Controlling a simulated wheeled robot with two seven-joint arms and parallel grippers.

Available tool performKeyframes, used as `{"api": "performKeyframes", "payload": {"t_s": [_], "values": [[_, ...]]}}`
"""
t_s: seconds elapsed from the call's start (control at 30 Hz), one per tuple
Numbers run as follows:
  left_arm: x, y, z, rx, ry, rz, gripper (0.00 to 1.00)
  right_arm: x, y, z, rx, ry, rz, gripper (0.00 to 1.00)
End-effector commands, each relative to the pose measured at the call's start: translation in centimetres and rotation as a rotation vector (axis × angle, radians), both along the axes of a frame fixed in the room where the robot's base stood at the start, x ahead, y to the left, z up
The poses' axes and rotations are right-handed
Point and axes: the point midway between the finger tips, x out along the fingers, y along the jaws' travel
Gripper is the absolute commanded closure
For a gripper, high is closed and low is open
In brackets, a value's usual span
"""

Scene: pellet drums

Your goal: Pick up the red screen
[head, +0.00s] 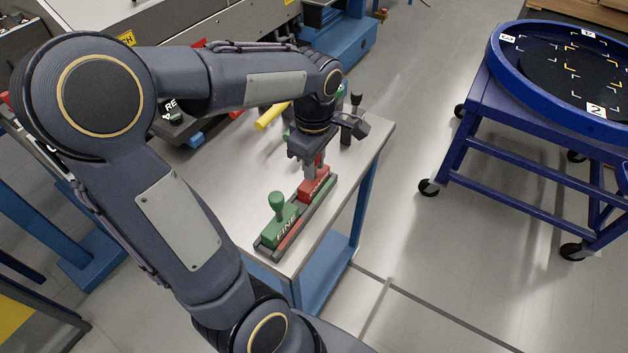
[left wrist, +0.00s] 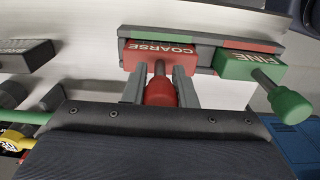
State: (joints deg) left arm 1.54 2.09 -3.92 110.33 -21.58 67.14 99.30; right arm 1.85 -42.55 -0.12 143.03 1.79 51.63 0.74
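The red screen (left wrist: 150,52), marked COARSE, is a block with a red knob (left wrist: 160,92) on a stem. It sits in a dark rack (left wrist: 215,38) on a metal-topped table, and it also shows in the head view (head: 314,187). My left gripper (left wrist: 159,75) has one finger on each side of the red knob, with no clear gap between knob and fingers. In the head view my left gripper (head: 315,167) is above the red screen. A green screen (head: 281,229), marked FINE, with a green knob stands beside it in the rack. My right gripper is not in view.
A blue cart (head: 468,125) with a round blue-rimmed top (head: 497,62) and numbered labels stands at the right. A yellow-handled object (head: 270,117) and dark items lie on the table (head: 222,172) behind my left arm. Floor between table and cart is clear.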

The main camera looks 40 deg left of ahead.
Motion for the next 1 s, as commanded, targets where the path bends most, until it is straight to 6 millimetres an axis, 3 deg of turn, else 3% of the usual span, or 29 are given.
{"api": "performKeyframes", "payload": {"t_s": [0.03, 0.13, 0.57, 1.0], "values": [[0.0, 0.0, 0.0, 0.000, -0.001, 0.000, 0.88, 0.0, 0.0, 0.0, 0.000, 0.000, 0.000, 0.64], [0.0, 0.0, 0.0, 0.000, -0.001, 0.000, 1.00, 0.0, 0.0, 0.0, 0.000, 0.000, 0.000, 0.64], [0.1, 0.0, 0.8, 0.001, -0.005, 0.000, 1.00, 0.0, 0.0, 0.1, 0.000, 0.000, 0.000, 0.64], [0.1, 0.0, 8.8, 0.000, -0.005, 0.000, 1.00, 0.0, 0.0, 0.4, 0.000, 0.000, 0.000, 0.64]]}}
